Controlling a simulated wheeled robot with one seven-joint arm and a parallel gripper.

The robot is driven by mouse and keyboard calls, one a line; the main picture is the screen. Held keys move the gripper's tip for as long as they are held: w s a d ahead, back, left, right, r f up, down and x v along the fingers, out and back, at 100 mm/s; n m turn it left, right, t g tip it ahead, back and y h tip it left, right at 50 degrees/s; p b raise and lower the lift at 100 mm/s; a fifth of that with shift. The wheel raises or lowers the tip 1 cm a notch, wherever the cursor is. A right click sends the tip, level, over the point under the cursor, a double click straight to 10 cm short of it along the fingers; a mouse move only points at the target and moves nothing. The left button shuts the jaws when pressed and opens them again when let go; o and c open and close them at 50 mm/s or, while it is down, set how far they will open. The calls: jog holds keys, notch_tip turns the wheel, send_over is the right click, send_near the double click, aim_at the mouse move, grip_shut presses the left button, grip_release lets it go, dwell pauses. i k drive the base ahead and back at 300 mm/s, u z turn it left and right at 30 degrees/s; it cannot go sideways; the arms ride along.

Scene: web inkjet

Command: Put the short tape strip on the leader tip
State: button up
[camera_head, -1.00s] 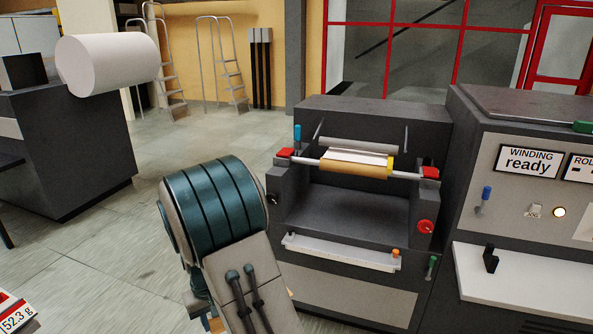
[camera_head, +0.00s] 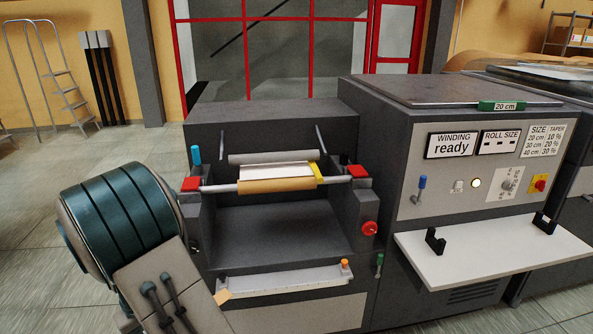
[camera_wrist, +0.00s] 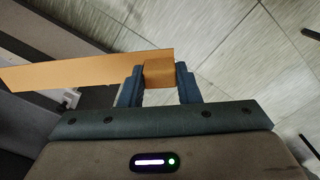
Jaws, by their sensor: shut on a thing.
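My gripper (camera_wrist: 159,80) shows in the wrist view with its two blue-grey fingers shut on a tan tape strip (camera_wrist: 75,72). The strip sticks out to the left, past the fingers. In the head view a small tan corner of the strip (camera_head: 222,296) shows beside my arm; my fingers are hidden there. The winder shaft (camera_head: 222,188) carries a brown core (camera_head: 275,185) with a white web (camera_head: 277,170) behind it and a yellow piece at its right end (camera_head: 319,173). I cannot tell which part is the leader tip. The strip is apart from the core, lower and to the left.
A white ledge (camera_head: 285,284) with an orange knob (camera_head: 344,264) runs below the winder opening. Red blocks (camera_head: 190,184) hold the shaft ends. A control panel reading "WINDING ready" (camera_head: 452,144) stands right, above a white shelf (camera_head: 480,245).

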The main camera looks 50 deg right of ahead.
aim_at(277, 175)
jog(key=z, duration=0.65)
jog(key=i, duration=0.65)
jog(key=z, duration=0.65)
